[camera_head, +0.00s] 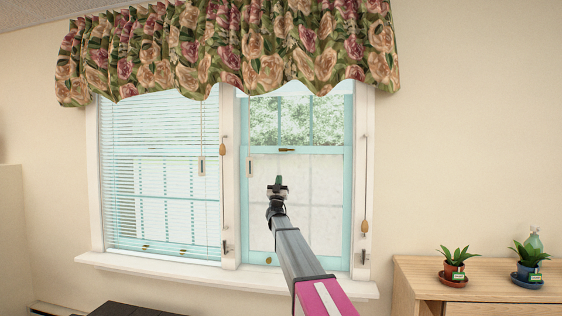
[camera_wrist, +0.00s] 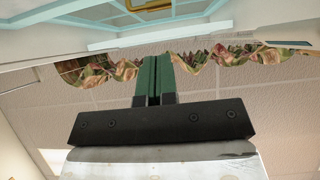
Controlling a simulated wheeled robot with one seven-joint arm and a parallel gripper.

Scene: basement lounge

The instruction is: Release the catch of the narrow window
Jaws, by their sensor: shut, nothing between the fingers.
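The narrow window (camera_head: 347,190) is the right-hand one, with a turquoise sash frame and its blind raised. A small brass catch (camera_head: 287,150) sits on the rail between its upper and lower sashes. My gripper (camera_head: 278,181) is in front of the lower pane, below the catch in the picture; the gap in depth is unclear. In the wrist view its green fingers (camera_wrist: 154,78) are together with nothing between them. A brass fitting (camera_wrist: 148,4) on the turquoise frame is cut off at that view's top edge, apart from the fingertips; which fitting it is cannot be told.
A wider window (camera_head: 160,190) with a lowered blind stands to the left. A floral valance (camera_head: 230,50) hangs above both. A white sill (camera_head: 160,266) juts out below. Blind cords hang beside the panes. A wooden cabinet (camera_head: 490,292) with potted plants (camera_head: 455,265) stands at right.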

